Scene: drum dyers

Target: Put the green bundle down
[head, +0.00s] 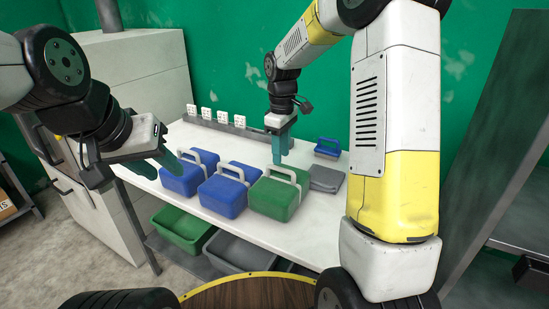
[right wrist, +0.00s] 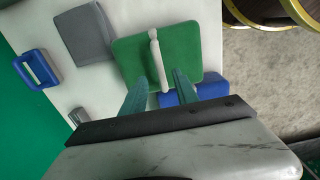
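The green bundle (head: 272,198), a block with a pale strap handle (head: 282,172), sits on the white table at the right end of a row of bundles. My right gripper (head: 280,152) points down above its back edge. In the right wrist view, the fingers of my right gripper (right wrist: 160,92) are spread, one on each side of the near end of the handle (right wrist: 159,62), with gaps on both sides. The green bundle (right wrist: 128,55) shows beyond them. My left gripper (head: 158,165) is open and empty, left of the blue bundles.
A grey block (head: 326,179) and a small blue handled thing (head: 328,148) lie behind right. Green (head: 183,228) and grey (head: 240,254) bins sit below. A yellow-rimmed round top (head: 245,293) is in front.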

